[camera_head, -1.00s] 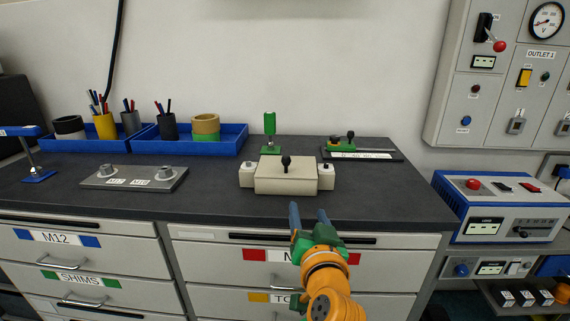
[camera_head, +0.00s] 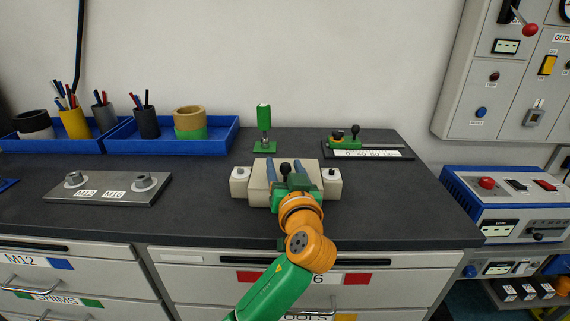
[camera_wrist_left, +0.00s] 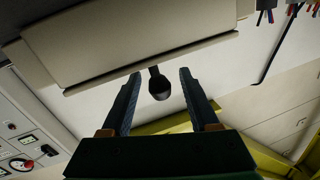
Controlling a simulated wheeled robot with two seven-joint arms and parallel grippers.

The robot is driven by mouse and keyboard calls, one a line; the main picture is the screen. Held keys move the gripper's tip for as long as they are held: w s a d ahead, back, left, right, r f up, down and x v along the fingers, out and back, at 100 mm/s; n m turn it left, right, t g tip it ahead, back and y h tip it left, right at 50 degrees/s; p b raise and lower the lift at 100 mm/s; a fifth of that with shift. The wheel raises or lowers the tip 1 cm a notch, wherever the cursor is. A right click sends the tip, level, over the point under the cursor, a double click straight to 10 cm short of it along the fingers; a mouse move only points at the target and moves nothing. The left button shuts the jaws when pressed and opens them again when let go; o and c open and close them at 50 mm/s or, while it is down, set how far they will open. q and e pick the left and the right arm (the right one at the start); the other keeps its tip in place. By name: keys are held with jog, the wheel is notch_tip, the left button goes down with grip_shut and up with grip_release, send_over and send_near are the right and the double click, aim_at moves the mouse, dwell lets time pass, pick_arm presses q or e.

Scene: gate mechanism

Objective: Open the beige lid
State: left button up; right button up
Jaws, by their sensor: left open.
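The beige lid (camera_head: 259,187) is part of a beige box on the dark worktop, with a black knob (camera_head: 285,168) standing up from it. The lid looks closed. My left gripper (camera_head: 286,172) is open in front of and over the box, with its two blue fingers on either side of the knob in the head view. In the left wrist view the knob (camera_wrist_left: 159,86) shows between the spread fingers, and the lid (camera_wrist_left: 130,40) fills the upper left. I cannot tell whether the fingers touch anything. The right gripper is not in view.
Beige side blocks (camera_head: 332,183) flank the lid. A green upright handle (camera_head: 263,125) stands behind it, and a green fixture (camera_head: 350,142) lies at the back right. A metal plate (camera_head: 115,189) with two knobs is at left. Blue trays (camera_head: 172,147) line the wall.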

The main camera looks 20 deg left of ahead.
pick_arm(q)
jog(key=shift+s+d, duration=0.1)
jog(key=shift+c, duration=1.3)
jog(key=shift+s, duration=0.1)
grip_shut()
jog(key=shift+r, duration=0.1)
